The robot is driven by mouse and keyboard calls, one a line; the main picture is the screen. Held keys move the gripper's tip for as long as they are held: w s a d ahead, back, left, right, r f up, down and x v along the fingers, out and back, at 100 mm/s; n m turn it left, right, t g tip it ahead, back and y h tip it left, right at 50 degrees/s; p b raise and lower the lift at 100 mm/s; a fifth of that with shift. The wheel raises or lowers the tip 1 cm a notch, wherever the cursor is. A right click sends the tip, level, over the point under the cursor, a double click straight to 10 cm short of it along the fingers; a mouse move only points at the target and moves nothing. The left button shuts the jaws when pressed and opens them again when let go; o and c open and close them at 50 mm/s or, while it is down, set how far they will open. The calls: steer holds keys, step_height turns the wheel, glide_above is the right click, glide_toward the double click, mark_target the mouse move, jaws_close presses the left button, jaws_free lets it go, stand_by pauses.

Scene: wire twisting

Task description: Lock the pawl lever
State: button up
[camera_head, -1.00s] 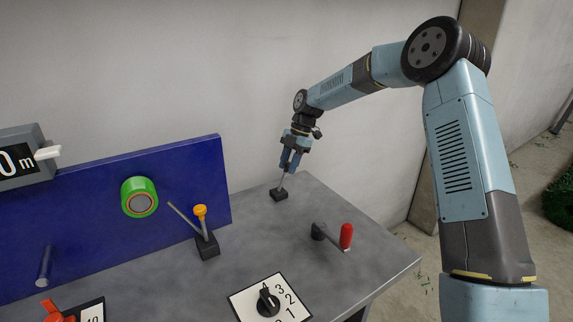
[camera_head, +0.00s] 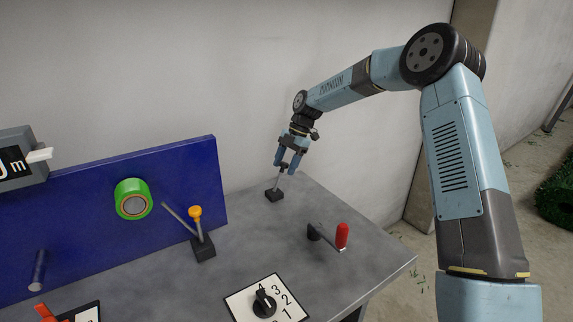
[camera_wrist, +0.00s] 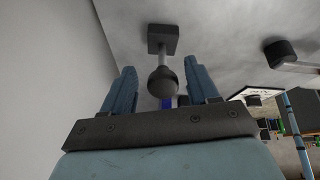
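A small lever with a dark square base (camera_head: 274,195) and a thin rod stands at the back right of the grey table. In the wrist view its dark ball knob (camera_wrist: 161,84) shows between my fingers, with its base (camera_wrist: 163,40) beyond. I cannot tell for sure that this lever is the pawl lever. My gripper (camera_head: 288,164) is above it, pointing down. It is open in the wrist view (camera_wrist: 160,72), with a gap on both sides of the knob, and holds nothing.
A yellow-knobbed lever (camera_head: 197,222) stands by the blue panel (camera_head: 95,215), which carries a green ring (camera_head: 133,199). A red-handled crank (camera_head: 342,236) and a numbered dial (camera_head: 264,302) are on the table (camera_head: 235,260). A plain wall is behind.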

steer(key=v, duration=1.3)
steer(key=shift+r, duration=0.3)
steer(key=shift+d, duration=0.1)
